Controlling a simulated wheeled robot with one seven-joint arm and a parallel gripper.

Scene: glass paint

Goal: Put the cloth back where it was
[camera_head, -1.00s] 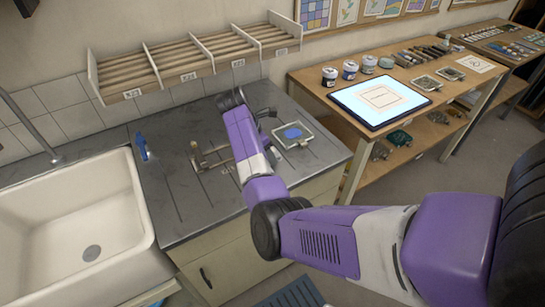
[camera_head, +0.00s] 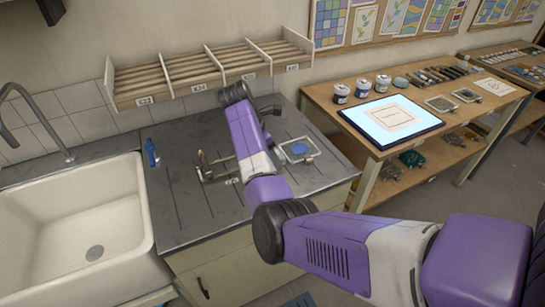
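No cloth can be made out for certain. A small blue patch (camera_head: 300,148) lies on a pale square frame or tray (camera_head: 290,160) on the dark counter (camera_head: 185,215); I cannot tell whether it is cloth, paint or glass. A slim blue object (camera_head: 152,152) stands by the sink's right edge. My purple and white arm reaches over the counter, with its far joint near the shelf.
A brassy stand-like fixture (camera_head: 203,168) is left of my arm on the counter. A white sink (camera_head: 75,215) lies left. A slotted shelf (camera_head: 210,75) hangs behind. A wooden table (camera_head: 325,99) at right carries a lit panel (camera_head: 390,122) and jars (camera_head: 362,88).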

